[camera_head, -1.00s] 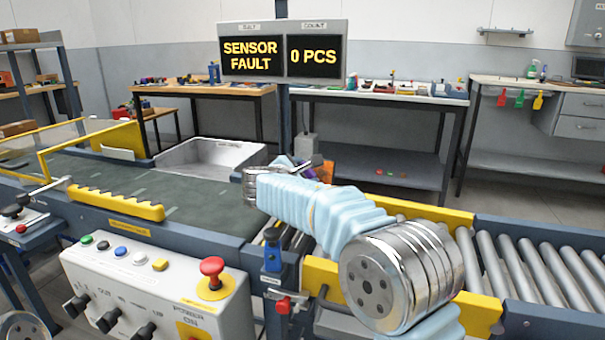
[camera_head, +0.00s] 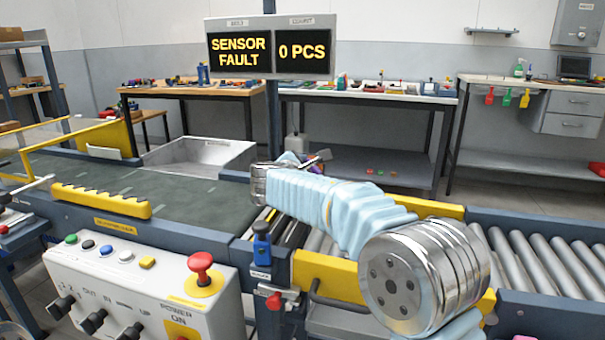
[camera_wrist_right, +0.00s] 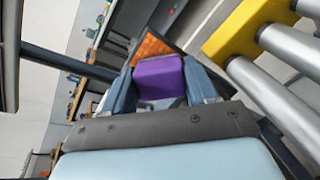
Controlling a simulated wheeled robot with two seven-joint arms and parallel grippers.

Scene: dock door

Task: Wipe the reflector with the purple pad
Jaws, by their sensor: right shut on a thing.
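My right gripper (camera_wrist_right: 163,88) is shut on the purple pad (camera_wrist_right: 160,78), which sits between its two blue-grey fingers in the right wrist view. An orange, grid-patterned reflector (camera_wrist_right: 152,46) shows just beyond the pad; whether the two touch, I cannot tell. In the head view my right arm reaches over the conveyor from the lower right, and its wrist and sleeve largely hide the gripper, the pad and the reflector. My left gripper is not in view.
A yellow rail (camera_head: 332,270) and rollers (camera_head: 545,250) lie around my right arm. A blue sensor (camera_head: 262,247) stands on the near rail. A control box (camera_head: 140,290) with a red button is at the front left. The display (camera_head: 268,49) reads "SENSOR FAULT" and "0 PCS".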

